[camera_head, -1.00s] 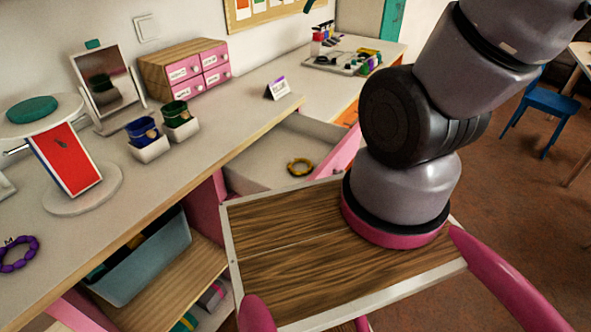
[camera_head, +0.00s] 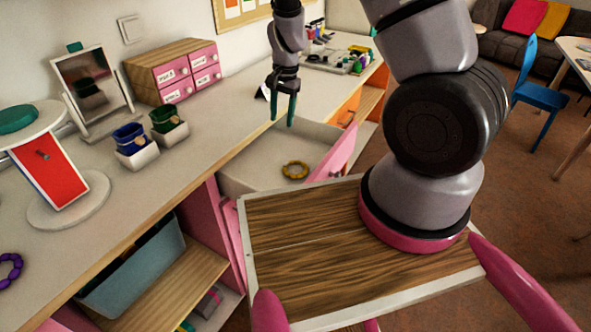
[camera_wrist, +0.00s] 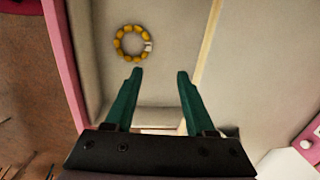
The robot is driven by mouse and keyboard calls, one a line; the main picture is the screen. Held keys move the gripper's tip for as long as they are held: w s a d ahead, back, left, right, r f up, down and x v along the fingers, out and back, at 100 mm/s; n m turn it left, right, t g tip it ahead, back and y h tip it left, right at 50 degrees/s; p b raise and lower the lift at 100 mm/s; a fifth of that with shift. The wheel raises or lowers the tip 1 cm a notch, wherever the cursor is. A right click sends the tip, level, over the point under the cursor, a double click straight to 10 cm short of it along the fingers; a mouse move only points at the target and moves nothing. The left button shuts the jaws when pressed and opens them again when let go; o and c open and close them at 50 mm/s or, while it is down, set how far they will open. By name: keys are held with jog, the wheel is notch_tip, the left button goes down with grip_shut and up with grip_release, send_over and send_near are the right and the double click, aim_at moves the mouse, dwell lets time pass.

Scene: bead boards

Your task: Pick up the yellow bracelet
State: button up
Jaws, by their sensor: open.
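The yellow bracelet (camera_head: 295,170) lies flat inside an open drawer (camera_head: 240,183) under the counter. It also shows in the wrist view (camera_wrist: 132,43) as a ring of yellow beads with one pale piece on its right side. My gripper (camera_head: 283,122) has green fingers that point down, above the drawer and apart from the bracelet. In the wrist view my gripper (camera_wrist: 158,73) is open and empty, and the bracelet lies beyond the fingertips, a little left of the gap between them.
The pink drawer front (camera_head: 338,160) stands pulled out on the right. The counter (camera_head: 215,125) edge runs along the drawer's left. A purple bracelet (camera_head: 10,270), a mirror (camera_head: 90,88) and a pink-drawer box (camera_head: 175,70) stand on the counter.

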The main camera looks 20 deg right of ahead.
jog(key=h, duration=0.1)
send_over(286, 164)
jog(key=f, duration=1)
jog(key=shift+w+d+f, duration=0.1)
jog(key=shift+w+f, duration=0.05)
jog(key=shift+w, duration=0.05)
jog(key=shift+s+f, duration=0.15)
jog(key=shift+f, duration=3)
jog(key=shift+c, duration=0.3)
grip_shut()
